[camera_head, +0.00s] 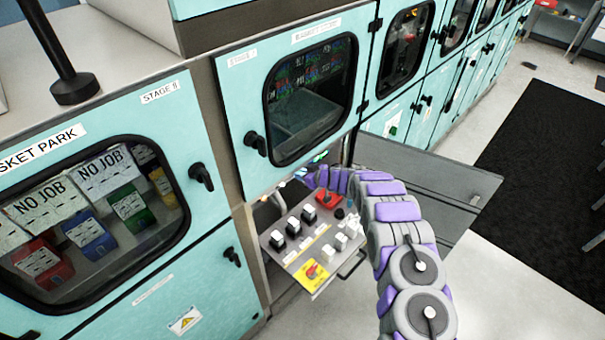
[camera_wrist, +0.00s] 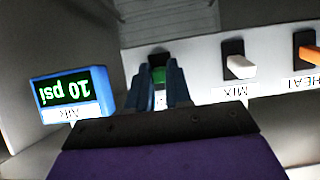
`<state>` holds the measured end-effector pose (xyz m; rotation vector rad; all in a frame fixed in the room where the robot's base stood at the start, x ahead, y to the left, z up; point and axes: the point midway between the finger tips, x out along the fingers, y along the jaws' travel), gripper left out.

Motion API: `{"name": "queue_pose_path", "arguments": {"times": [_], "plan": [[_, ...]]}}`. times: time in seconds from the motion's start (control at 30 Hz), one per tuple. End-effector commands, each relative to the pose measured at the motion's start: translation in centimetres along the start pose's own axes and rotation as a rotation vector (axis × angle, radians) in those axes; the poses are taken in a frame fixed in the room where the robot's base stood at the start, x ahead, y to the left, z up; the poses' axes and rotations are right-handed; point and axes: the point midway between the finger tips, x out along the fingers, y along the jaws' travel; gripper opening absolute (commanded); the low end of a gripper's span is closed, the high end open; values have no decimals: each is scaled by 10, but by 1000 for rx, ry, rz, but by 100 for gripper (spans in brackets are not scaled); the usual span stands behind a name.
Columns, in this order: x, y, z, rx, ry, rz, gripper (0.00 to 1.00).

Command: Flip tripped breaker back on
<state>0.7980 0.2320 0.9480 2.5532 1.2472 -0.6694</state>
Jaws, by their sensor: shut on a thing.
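In the wrist view, a green switch lever (camera_wrist: 159,76) on a black base stands on a white strip, between the blue fingers of my gripper (camera_wrist: 157,69). The fingers are shut on it. To the right are a white switch (camera_wrist: 240,67) over a MIX label and an orange switch (camera_wrist: 308,46) over a HEAT label. In the head view, my purple and grey arm (camera_head: 398,211) reaches into the lower opening of a teal cabinet, and my gripper is hidden there.
A blue-framed display (camera_wrist: 68,92) reading 10 psi, upside down, stands left of the fingers. In the head view, a control panel (camera_head: 291,257) with several switches juts out beside my arm. An opened grey cabinet door (camera_head: 440,183) hangs right of the arm. Grey floor lies beyond.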

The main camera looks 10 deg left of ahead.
Motion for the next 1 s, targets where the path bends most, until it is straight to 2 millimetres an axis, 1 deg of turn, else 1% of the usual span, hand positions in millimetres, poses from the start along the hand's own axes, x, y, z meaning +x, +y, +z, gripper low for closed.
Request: {"name": "queue_pose_path", "arguments": {"times": [0.03, 0.2, 0.23, 0.5, 0.77, 0.87, 1.0], "plan": [[-1, 3, -3, -1, 5, 6, 0], [-1, 3, -3, 0, 5, 6, 0], [-1, 3, -3, -1, 6, 6, 20], [-2, 1, -2, -1, 3, 4, 45], [-3, 0, -1, 0, 3, 2, 45], [-7, 0, -1, 0, 2, 2, 45], [-20, 1, -3, -2, 4, 3, 45]]}}
